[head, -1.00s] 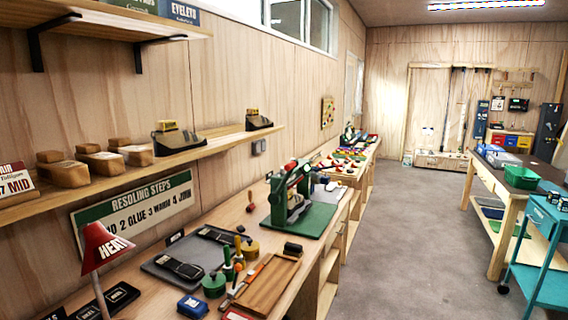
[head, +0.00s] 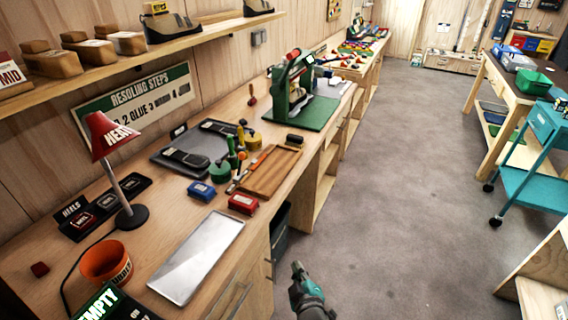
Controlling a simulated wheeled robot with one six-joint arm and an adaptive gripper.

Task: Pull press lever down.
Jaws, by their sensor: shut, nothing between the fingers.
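The green press (head: 291,92) stands on a green base mat (head: 312,114) toward the far part of the wooden bench. A lever with a red grip (head: 293,54) shows at its top; its exact angle is hard to tell at this size. My gripper (head: 297,268) is low in the picture, over the floor in front of the bench. It is shut and empty, well apart from the press and its lever.
The bench (head: 150,230) runs along the left wall. It holds a grey tray (head: 197,258), a wooden tray (head: 270,172), a red lamp (head: 112,138) and an orange pot (head: 106,262). A teal cart (head: 535,150) stands at right. The floor (head: 400,180) between is clear.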

